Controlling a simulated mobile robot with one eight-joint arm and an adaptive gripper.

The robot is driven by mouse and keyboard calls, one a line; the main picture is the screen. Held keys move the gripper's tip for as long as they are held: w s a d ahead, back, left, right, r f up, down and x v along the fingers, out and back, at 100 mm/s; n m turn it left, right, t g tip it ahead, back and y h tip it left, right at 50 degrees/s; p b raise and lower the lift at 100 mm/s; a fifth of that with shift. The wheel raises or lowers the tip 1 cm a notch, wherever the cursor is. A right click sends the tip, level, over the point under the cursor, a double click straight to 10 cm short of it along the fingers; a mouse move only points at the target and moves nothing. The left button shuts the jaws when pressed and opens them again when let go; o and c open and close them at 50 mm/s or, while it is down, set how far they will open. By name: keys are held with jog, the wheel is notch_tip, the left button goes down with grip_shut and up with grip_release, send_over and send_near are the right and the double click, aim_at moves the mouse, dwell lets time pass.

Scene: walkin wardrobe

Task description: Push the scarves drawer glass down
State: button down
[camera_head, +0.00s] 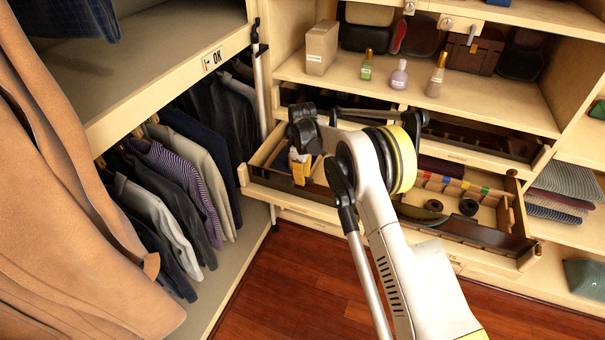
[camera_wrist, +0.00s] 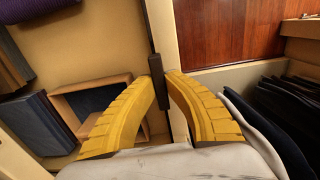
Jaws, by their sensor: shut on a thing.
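A wide drawer with compartments (camera_head: 290,192) stands pulled out below the shelves. Its right front has a dark, glossy, glass-like panel (camera_head: 470,232); my arm hides the middle of the front. My gripper (camera_head: 300,165) is over the drawer's left part, its yellow fingers pointing down. In the wrist view my gripper (camera_wrist: 162,85) has its two fingers curved in on either side of a narrow dark upright bar (camera_wrist: 157,72) at the drawer's pale front edge (camera_wrist: 163,30). The fingers are shut on this bar. I cannot tell whether it belongs to the glass.
Another drawer (camera_head: 470,143) is partly out just above. Small bottles (camera_head: 399,77) and a box (camera_head: 321,47) stand on the shelf over it. Hanging clothes (camera_head: 185,180) fill the left side, with a tan coat (camera_head: 60,220) close by. The wood floor (camera_head: 290,280) is clear.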

jog(key=shift+f, duration=0.6)
jog(key=c, duration=1.4)
grip_release()
jog(key=shift+r, duration=0.1)
notch_tip(320, 180, up, 12)
